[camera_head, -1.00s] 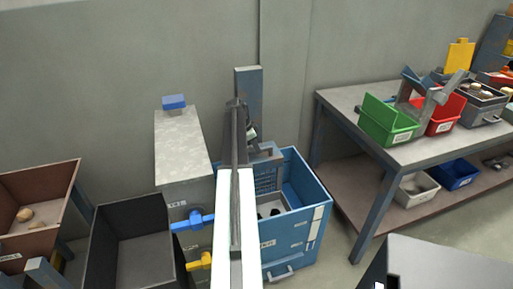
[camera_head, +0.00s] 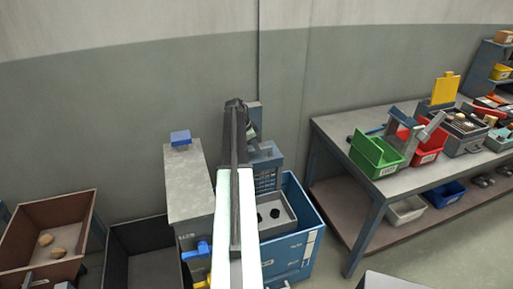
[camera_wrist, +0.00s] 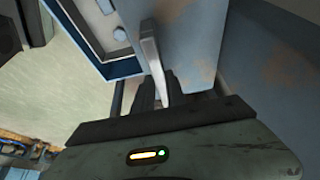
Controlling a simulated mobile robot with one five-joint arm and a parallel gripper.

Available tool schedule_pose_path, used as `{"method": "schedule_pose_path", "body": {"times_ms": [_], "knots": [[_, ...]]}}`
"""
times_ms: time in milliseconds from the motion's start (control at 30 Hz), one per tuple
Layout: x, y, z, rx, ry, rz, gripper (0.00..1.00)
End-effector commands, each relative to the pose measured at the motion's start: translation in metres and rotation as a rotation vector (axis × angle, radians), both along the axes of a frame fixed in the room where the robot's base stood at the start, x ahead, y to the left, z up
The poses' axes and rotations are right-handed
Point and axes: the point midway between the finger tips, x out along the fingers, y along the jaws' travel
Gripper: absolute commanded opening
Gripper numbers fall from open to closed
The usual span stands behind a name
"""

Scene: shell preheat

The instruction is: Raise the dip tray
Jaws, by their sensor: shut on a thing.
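The dip tray (camera_head: 278,207) is a shallow grey tray with dark lumps in it. It hangs from a blue-grey carriage (camera_head: 267,155) on an upright post (camera_head: 254,112). The tray is at about the height of the rim of the blue tank (camera_head: 312,222). My gripper (camera_head: 249,132) is at the carriage, partly hidden by my arm. In the wrist view my gripper (camera_wrist: 155,98) is shut on a pale metal handle (camera_wrist: 152,58) beside a scuffed blue-grey plate (camera_wrist: 190,45).
A grey cabinet (camera_head: 188,180) with a blue block (camera_head: 180,138) on top stands left of the tank. Brown (camera_head: 45,215) and dark (camera_head: 140,235) bins are further left. A workbench (camera_head: 345,125) with green (camera_head: 375,158) and red bins stands at right.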

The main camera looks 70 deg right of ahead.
Motion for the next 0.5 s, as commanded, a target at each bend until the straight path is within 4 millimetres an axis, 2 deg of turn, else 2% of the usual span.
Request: {"method": "schedule_pose_path", "body": {"times_ms": [33,200,333,500], "knots": [[0.003,0.0,0.028,-0.003,-0.004,0.003,0.0],[0.003,-0.001,0.058,-0.003,-0.004,0.004,0.0],[0.003,0.0,0.07,-0.003,-0.004,0.004,0.0],[0.003,-0.001,0.073,-0.004,-0.003,0.004,0.0]]}}
